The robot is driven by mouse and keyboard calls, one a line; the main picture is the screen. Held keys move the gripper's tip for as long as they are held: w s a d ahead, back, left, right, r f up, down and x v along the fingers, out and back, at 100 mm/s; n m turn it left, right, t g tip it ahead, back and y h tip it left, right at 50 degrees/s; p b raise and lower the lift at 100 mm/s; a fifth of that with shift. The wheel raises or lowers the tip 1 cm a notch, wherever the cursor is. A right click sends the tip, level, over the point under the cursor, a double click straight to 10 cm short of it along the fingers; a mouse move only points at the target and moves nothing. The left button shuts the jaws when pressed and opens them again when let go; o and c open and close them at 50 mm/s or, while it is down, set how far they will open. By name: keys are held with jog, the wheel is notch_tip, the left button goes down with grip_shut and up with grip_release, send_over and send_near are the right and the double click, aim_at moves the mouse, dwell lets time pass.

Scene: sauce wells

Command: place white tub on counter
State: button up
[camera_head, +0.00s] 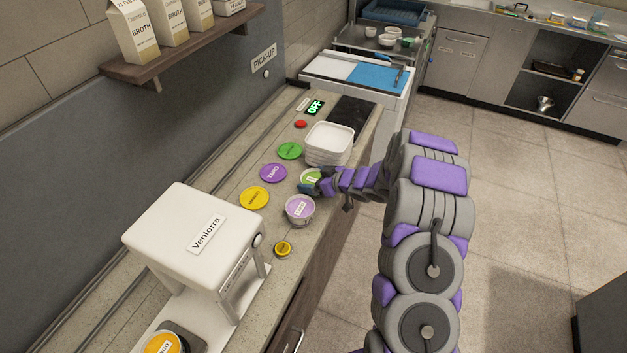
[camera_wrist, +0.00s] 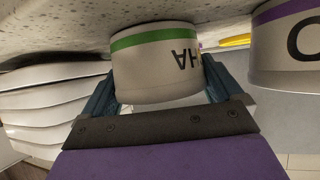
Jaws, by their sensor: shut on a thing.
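My gripper (camera_head: 314,188) is shut on a white tub with a green top and a white label (camera_head: 311,176), over the counter (camera_head: 270,228). In the wrist view the same tub (camera_wrist: 155,70) sits between the two fingers, with a green band and dark letters that appear upside down. I cannot tell whether its base touches the counter. A second white tub with a purple top (camera_head: 300,210) stands on the counter just in front of it; it also shows at the right of the wrist view (camera_wrist: 285,55).
A stack of white trays (camera_head: 329,145) stands just behind the held tub. Green (camera_head: 290,151), purple (camera_head: 273,173) and yellow (camera_head: 254,198) discs lie along the counter to the left. A white dispenser (camera_head: 195,235) stands at the near left. A small yellow-topped item (camera_head: 283,249) is near the front edge.

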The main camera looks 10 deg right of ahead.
jog(key=shift+d, duration=0.45)
jog(key=o, duration=0.9)
jog(key=shift+d, duration=0.35)
jog(key=shift+o, duration=0.2)
jog(key=shift+d, duration=0.15)
jog(key=shift+a, duration=0.3)
jog(key=shift+s+a+r, duration=0.1)
jog(key=shift+a+r, duration=0.05)
jog(key=s+d+r+m+h+p, duration=0.25)
jog(key=s+d+r+h, duration=0.4)
jog(key=d+r, duration=0.65)
jog(key=s+r+m+g+h, duration=0.35)
jog(key=s+r, duration=0.25)
jog(key=s, duration=0.4)
jog(key=s+a+r+g, duration=0.1)
jog(key=s+a, duration=0.3)
jog(key=s, duration=0.7)
jog(key=s+a+r+m+g+y, duration=0.1)
jog(key=s+a+g, duration=0.3)
jog(key=s, duration=0.8)
jog(key=s+a+r+m+g+y, duration=0.1)
jog(key=s+a, duration=0.5)
jog(key=s, duration=0.6)
notch_tip(320, 180, up, 2)
jog(key=shift+a+r+g, duration=0.1)
jog(key=shift+a+g, duration=0.15)
jog(key=shift+g, duration=0.6)
